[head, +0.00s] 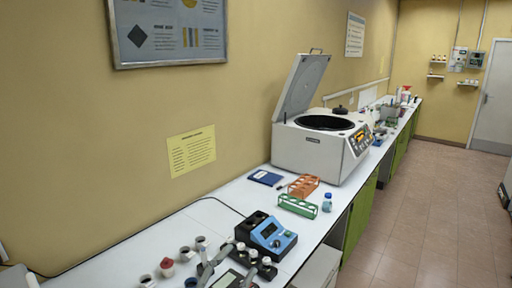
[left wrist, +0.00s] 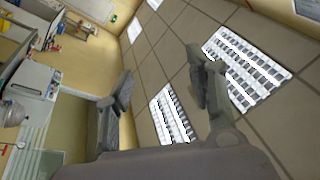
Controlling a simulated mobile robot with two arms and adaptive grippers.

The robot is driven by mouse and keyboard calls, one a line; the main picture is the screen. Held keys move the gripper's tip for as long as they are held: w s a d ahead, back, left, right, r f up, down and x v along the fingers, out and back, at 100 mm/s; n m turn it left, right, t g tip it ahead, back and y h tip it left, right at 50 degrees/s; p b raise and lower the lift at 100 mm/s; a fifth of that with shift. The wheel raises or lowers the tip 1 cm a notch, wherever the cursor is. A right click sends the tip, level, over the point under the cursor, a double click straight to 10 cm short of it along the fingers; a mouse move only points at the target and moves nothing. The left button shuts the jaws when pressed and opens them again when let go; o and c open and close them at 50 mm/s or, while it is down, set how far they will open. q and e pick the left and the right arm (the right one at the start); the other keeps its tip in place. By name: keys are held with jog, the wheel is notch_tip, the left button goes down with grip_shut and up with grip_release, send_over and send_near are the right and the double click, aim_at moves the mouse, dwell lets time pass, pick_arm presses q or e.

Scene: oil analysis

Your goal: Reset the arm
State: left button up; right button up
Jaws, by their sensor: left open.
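My left gripper (head: 212,262) shows at the bottom of the head view, in front of the near end of the bench. In the left wrist view its two grey fingers (left wrist: 161,88) stand wide apart with nothing between them. That view looks up, tilted, at the ceiling and its lamps. My right gripper is in neither view.
A white bench (head: 213,211) runs along the yellow wall. It holds a blue-and-black device (head: 272,236), green (head: 298,206) and orange (head: 303,186) racks, a small blue-capped bottle (head: 327,203), and an open-lidded centrifuge (head: 302,150). Small jars stand near the gripper.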

pick_arm(q)
jog(key=s+a+f+n+g+y, duration=0.1)
jog(key=s+a+f+n+y, duration=0.1)
jog(key=a+f+n+y, duration=0.5)
jog(key=s+a+f+n+g+y, duration=0.15)
jog(key=a+f+n+y, duration=0.25)
jog(key=a+n+y, duration=0.4)
jog(key=s+f+m+g+h, duration=0.1)
jog(key=s+f+g, duration=0.3)
jog(key=s, duration=0.3)
jog(key=s+a+f+m+g+h, duration=0.1)
jog(key=s+f+g, duration=0.2)
jog(key=s+f, duration=0.35)
jog(key=s+f+g+h, duration=0.1)
jog(key=s+f+g, duration=0.25)
jog(key=s, duration=0.55)
notch_tip(320, 180, down, 31)
jog(key=s+g+b, duration=0.2)
jog(key=b, duration=0.5)
jog(key=s+a+f+b, duration=0.1)
jog(key=s+f+b, duration=0.2)
jog(key=s+f, duration=0.5)
jog(key=s+a+f+m+g+b, duration=0.1)
jog(key=s+a+f+b, duration=0.1)
jog(key=s+f, duration=0.7)
notch_tip(320, 180, down, 7)
jog(key=shift+s+g+b, duration=0.15)
jog(key=shift+g+b, duration=0.15)
jog(key=shift+b, duration=0.2)
